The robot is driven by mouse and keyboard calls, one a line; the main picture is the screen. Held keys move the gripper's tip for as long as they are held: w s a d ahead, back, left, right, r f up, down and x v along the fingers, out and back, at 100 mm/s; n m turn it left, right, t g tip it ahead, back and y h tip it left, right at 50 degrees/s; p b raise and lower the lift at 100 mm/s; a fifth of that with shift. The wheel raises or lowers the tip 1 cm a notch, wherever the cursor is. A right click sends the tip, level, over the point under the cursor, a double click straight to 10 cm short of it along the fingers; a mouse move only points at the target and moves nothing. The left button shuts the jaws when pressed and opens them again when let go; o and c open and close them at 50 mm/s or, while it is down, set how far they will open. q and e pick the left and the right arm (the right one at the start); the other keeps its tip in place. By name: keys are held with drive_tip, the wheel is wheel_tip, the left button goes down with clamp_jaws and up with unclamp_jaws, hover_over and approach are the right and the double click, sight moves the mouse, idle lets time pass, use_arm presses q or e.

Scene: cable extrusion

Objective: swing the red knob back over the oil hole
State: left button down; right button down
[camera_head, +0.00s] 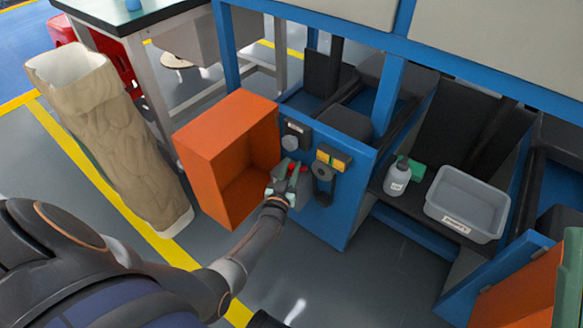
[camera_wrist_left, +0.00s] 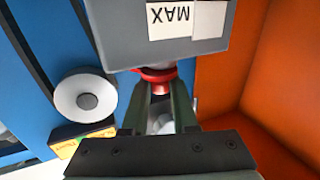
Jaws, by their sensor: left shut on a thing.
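The red knob (camera_wrist_left: 158,74) shows in the left wrist view at the edge of a grey box (camera_wrist_left: 150,45) with an upside-down "MAX" label. It is also a small red spot in the head view (camera_head: 303,168), on the blue cabinet beside the orange box. My left gripper (camera_head: 287,180) is at the knob; in the left wrist view its two fingers (camera_wrist_left: 161,92) are closed around the knob. The fingers hide part of it. I cannot make out the oil hole in either view. My right gripper is not in view.
An open orange box (camera_head: 200,148) stands close left of my left gripper. A round part (camera_wrist_left: 86,98) and a yellow-orange unit (camera_head: 334,157) sit on the blue panel (camera_head: 350,205). A shelf to the right holds a bottle (camera_head: 397,179) and a grey bin (camera_head: 467,205).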

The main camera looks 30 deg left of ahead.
use_arm(q)
drive_tip(key=shift+w+a+m+h, duration=0.25)
drive_tip(key=shift+m+h, duration=0.35)
drive_tip(key=shift+h, duration=0.3)
drive_tip(key=shift+w+m+t+h+b, duration=0.1)
drive_tip(key=shift+m+t+h+b, duration=0.35)
drive_tip(key=shift+h, duration=0.35)
drive_tip(key=shift+r, duration=0.1)
drive_tip(key=c, duration=0.7)
unclamp_jaws()
